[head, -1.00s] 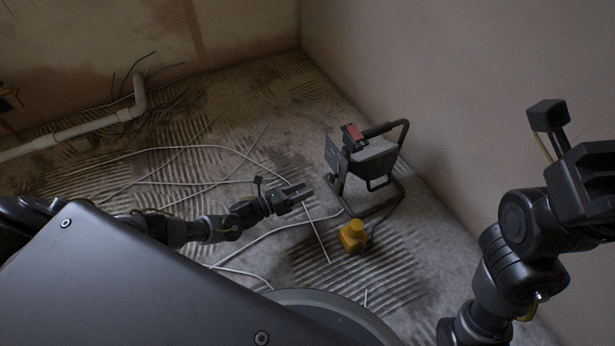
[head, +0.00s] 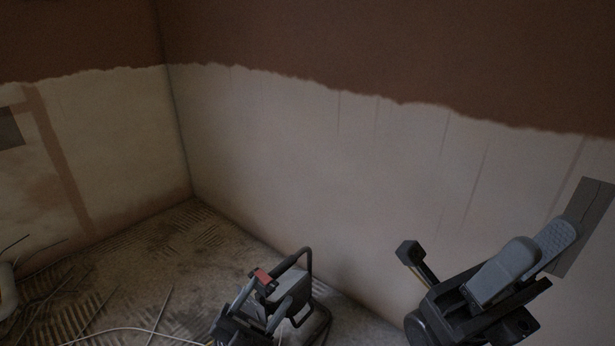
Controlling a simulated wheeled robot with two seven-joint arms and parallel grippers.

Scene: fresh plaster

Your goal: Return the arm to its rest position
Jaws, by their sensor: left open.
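My right gripper (head: 530,261) is raised at the lower right, in front of the pale wall. Its two grey fingers overlap from this angle, so the gap between them is unclear, and no held object shows. Most of both arms is below the picture.
The work light (head: 307,262), with a dark tube frame and a red part, stands on the ridged floor (head: 190,235) near the right wall (head: 300,150). Pale cables (head: 125,330) lie at lower left. A grey patch (head: 590,215) is on the wall at right.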

